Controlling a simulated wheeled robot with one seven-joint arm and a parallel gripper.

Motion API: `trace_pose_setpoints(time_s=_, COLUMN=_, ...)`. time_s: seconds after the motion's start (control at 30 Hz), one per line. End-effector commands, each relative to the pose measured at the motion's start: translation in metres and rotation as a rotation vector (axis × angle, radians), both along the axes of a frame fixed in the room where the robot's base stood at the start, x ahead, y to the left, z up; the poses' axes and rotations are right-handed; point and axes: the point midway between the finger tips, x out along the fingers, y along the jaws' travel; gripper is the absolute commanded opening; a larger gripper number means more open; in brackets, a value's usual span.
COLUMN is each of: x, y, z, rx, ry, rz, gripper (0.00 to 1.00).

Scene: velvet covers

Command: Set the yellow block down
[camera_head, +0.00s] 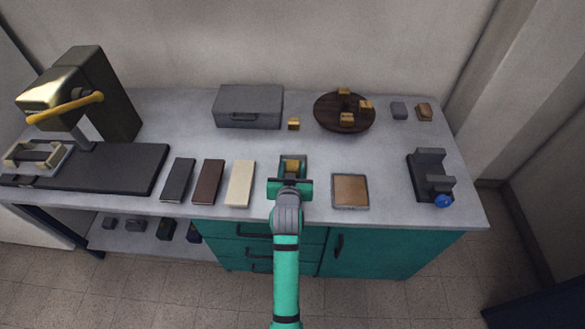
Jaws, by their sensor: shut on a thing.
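My gripper (292,170) is over the front middle of the grey worktop (318,150). It is shut on a yellow block (292,166), which shows between its fingers. I cannot tell whether the block touches the worktop or is held above it. A similar yellow block (293,124) lies on the worktop behind my gripper. Several more yellow blocks (346,119) stand on a round dark wooden board (325,120) at the back right.
A grey box (249,106) stands behind. Three flat covers, dark, brown and cream (240,184), lie to the left. A square tan-topped tray (350,190) is close on the right. A vice-like device (431,176) stands farther right, and a large press (85,95) far left.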

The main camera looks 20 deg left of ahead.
Motion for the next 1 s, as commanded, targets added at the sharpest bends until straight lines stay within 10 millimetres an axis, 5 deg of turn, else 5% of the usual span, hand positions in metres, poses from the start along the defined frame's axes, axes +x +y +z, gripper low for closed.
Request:
trace_pose_setpoints(time_s=0.23, x=0.0, y=0.0, z=-0.002, rx=0.0, ry=0.0, rz=0.0, gripper=0.15)
trace_pose_setpoints(time_s=0.27, x=0.0, y=0.0, z=-0.003, rx=0.0, ry=0.001, rz=0.0, gripper=0.41)
trace_pose_setpoints(time_s=0.33, x=0.0, y=0.0, z=-0.002, rx=0.0, ry=0.0, rz=0.0, gripper=0.57)
trace_pose_setpoints(time_s=0.7, x=0.001, y=-0.002, z=0.002, rx=0.0, ry=-0.001, rz=-0.003, gripper=0.57)
trace_pose_setpoints(time_s=1.0, x=-0.042, y=-0.014, z=0.018, rx=0.0, ry=0.0, rz=-0.002, gripper=0.57)
